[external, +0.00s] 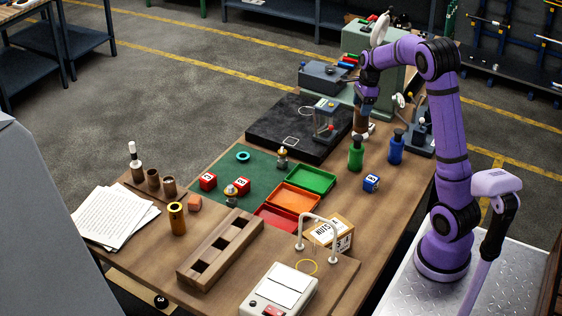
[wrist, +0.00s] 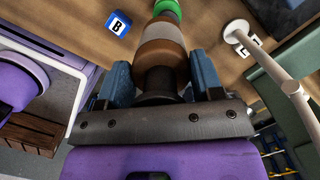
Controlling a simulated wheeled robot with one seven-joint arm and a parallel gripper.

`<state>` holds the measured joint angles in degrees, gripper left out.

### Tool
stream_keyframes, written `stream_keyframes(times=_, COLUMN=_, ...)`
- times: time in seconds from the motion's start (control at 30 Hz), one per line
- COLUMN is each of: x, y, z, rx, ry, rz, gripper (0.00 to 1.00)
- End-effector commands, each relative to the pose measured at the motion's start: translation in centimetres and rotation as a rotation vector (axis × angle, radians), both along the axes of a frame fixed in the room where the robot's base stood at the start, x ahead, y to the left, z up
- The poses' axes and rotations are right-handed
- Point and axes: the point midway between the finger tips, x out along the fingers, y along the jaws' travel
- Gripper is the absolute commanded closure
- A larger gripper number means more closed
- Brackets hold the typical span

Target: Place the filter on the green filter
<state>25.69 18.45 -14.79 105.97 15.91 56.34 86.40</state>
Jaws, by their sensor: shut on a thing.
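My gripper (external: 366,103) is shut on a brown filter (wrist: 158,55) with a pale band. In the wrist view the filter sits between the two blue-grey fingers (wrist: 155,85). In the external view the held filter (external: 360,122) hangs upright above the table, behind the green filter. The green filter (external: 356,154) stands upright on the wooden table. Its green part also shows at the top edge of the wrist view (wrist: 167,8), beyond the held filter and partly hidden by it. I cannot tell the exact gap between the two.
A blue filter (external: 396,147) stands right of the green one. A blue lettered block (external: 371,183) lies in front. Green (external: 331,190), orange and red trays are to the left. A black plate (external: 264,135) with a small press and a green machine (external: 385,78) stand behind.

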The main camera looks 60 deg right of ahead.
Motion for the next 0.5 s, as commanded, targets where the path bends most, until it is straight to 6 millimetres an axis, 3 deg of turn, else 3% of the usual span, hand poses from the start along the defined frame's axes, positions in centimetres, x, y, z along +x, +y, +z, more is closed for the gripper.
stream_keyframes(times=0.17, x=1.0, y=-0.6, z=-0.3, rx=0.000, ry=0.000, rz=0.000, gripper=0.70)
stream_keyframes(times=0.37, x=0.8, y=-0.5, z=-3.2, rx=0.001, ry=0.001, rz=-0.001, gripper=0.70)
stream_keyframes(times=0.5, x=0.8, y=-0.5, z=-3.6, rx=0.000, ry=-0.001, rz=0.000, gripper=0.70)
